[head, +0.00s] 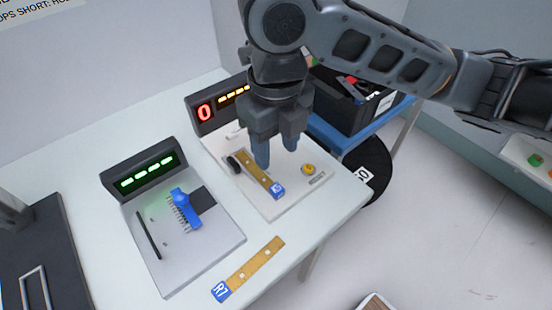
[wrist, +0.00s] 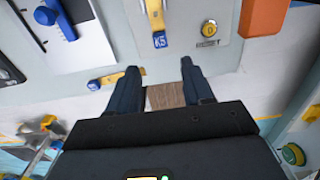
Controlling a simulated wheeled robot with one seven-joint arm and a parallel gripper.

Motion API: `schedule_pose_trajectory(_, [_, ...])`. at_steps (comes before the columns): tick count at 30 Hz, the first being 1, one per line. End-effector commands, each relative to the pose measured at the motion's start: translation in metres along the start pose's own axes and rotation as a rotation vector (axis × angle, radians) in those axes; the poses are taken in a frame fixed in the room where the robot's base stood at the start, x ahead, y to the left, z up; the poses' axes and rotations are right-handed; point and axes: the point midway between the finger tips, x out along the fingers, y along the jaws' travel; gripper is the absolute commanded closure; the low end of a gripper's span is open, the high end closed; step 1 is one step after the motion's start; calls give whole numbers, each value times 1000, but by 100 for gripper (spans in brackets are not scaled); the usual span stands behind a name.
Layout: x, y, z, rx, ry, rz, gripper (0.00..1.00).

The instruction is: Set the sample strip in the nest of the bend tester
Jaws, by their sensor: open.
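A gold strip with a blue R7 tag (head: 252,265) lies flat on the table's front edge. It also shows in the wrist view (wrist: 112,79), left of my gripper's fingers. A second gold strip, tagged K5 (head: 261,174), lies on the pale plate of the right station (head: 287,200); it is near the top of the wrist view (wrist: 157,18). The left station (head: 205,245) has a blue toothed part and no strip on it. Neither station is labelled as the bend tester. My gripper (head: 277,150) is open and empty, above the right station in the head view.
The right station has a red 0 display (head: 205,112) and a yellow button (head: 309,169); the left has a green display (head: 147,177). A black bin (head: 345,105) stands behind on a blue surface. A dark device (head: 40,255) is at far left. Bare table lies between the stations.

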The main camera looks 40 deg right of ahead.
Motion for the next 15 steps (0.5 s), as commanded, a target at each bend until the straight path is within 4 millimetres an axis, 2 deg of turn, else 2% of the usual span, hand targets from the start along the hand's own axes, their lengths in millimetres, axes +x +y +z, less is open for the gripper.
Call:
schedule_pose_trajectory(4, [-9,0,0,-2,-1,0,50])
schedule_pose_trajectory(11, [-10,0,0,-1,0,1,50])
schedule_pose_trajectory(14, [-10,10,2,14,-15,34,50])
schedule_pose_trajectory(15, [-10,20,4,28,-28,66,50])
